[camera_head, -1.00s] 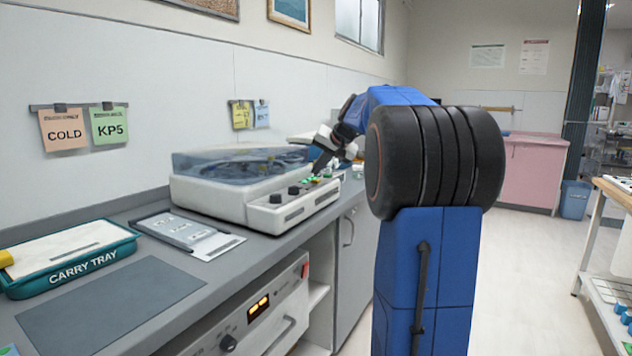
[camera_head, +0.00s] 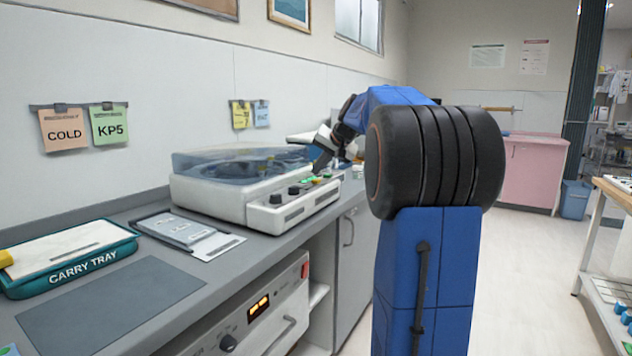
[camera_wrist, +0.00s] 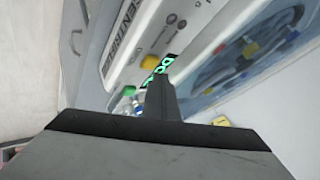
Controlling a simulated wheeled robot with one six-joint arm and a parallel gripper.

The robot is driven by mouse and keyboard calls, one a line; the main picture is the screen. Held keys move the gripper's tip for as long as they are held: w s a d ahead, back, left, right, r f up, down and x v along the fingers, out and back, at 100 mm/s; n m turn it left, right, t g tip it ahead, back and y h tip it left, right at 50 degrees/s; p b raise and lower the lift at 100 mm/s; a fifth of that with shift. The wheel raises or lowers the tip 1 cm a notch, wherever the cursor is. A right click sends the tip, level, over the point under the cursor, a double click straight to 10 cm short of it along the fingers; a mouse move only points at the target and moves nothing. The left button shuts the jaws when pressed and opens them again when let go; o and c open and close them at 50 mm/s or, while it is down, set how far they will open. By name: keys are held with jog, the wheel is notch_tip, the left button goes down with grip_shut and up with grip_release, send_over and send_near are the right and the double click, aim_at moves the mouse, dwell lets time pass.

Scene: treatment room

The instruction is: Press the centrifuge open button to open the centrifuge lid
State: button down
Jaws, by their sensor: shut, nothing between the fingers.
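The centrifuge (camera_head: 208,204) is a white box on the grey counter with a clear bluish lid (camera_head: 235,158). The lid lies low over the rotor; I cannot tell whether it is slightly raised. Its sloped front panel has dark knobs (camera_head: 275,199) and a green-lit area (camera_head: 307,180) at the right end. My gripper (camera_head: 319,169) points down at that end of the panel, shut and empty. In the wrist view my gripper's tip (camera_wrist: 160,82) is right by a glowing green label (camera_wrist: 157,68) and partly covers it. The open button is not clearly visible, and contact cannot be told.
A teal carry tray (camera_head: 80,268) and a grey mat (camera_head: 110,302) lie on the counter at left. A flat grey case (camera_head: 180,229) and a white sheet lie just left of the centrifuge.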

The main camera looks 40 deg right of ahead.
aim_at(318, 180)
jog(key=shift+f, duration=0.2)
dwell(0.4)
jog(key=shift+f, duration=0.2)
jog(key=shift+f, duration=0.55)
dwell(1.1)
jog(key=shift+r, duration=0.95)
jog(key=shift+r, duration=0.1)
jog(key=shift+r, duration=2.45)
